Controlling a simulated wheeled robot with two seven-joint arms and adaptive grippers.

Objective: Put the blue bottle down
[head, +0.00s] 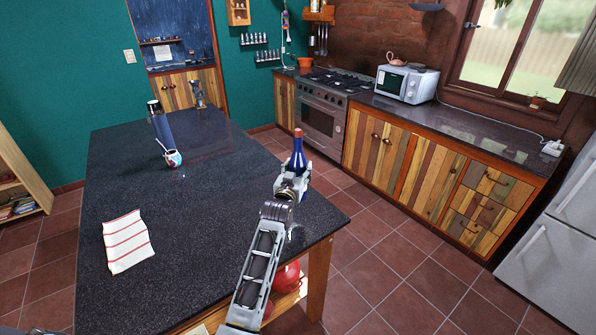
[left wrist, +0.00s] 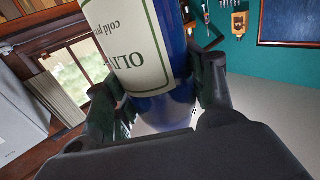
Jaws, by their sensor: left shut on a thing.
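The blue bottle (head: 298,158) has a dark body and a reddish top, and it stands upright in my left gripper (head: 292,183). In the head view it is over or beside the right edge of the dark island table (head: 215,235). Its base is hidden by the gripper, so I cannot tell whether it touches the tabletop. In the left wrist view the bottle (left wrist: 168,108), with a pale printed label, fills the space between the two dark fingers of the same gripper (left wrist: 155,85). My right gripper is not in view.
A striped cloth (head: 127,241) lies at the table's left, and a patterned cup with a straw (head: 173,158) stands farther back. Much of the tabletop is bare. A stove (head: 322,112) and a counter with a microwave (head: 406,84) stand across the aisle.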

